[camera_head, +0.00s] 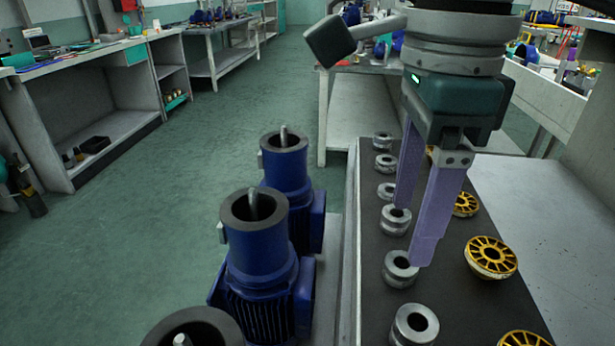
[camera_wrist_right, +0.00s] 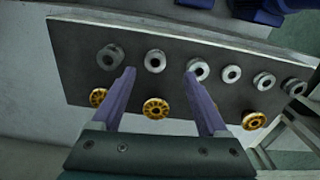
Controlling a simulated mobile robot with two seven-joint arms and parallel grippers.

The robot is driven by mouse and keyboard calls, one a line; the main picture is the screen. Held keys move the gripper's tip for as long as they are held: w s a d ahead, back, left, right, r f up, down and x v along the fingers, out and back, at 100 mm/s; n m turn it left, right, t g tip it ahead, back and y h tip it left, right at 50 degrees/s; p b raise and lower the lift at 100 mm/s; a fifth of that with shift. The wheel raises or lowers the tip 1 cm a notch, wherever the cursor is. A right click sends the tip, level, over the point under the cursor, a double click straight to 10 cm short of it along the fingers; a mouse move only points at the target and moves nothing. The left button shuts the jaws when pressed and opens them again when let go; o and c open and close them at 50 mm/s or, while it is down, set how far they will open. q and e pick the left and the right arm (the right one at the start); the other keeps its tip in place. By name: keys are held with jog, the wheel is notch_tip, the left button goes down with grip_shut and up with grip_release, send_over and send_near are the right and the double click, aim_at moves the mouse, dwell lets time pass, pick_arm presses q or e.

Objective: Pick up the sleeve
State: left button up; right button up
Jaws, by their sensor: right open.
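Several silver ring-shaped sleeves stand in a row on a dark mat (camera_head: 455,310) in the head view, among them a near one (camera_head: 415,324) and the one behind it (camera_head: 400,268). My right gripper (camera_head: 412,236) is open with its purple fingers pointing down over the row, and it holds nothing. In the right wrist view, one sleeve (camera_wrist_right: 155,61) shows in line with the gap between the fingertips, a little beyond them. Another sleeve (camera_wrist_right: 197,70) is partly covered by a fingertip. The height of the fingertips above the mat is unclear. My left gripper is out of view.
Yellow spoked wheels (camera_head: 490,257) lie on the mat to the right of the sleeves. Blue pump housings (camera_head: 262,265) with upright shafts stand close to the mat's left. A workbench (camera_head: 100,75) stands at the far left, with open green floor (camera_head: 170,220) before it.

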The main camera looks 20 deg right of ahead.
aim_at(405, 253)
jog(key=f, duration=0.5)
jog(key=shift+s+a+f, duration=0.1)
jog(key=shift+s+a, duration=0.1)
jog(key=shift+s, duration=0.15)
grip_shut()
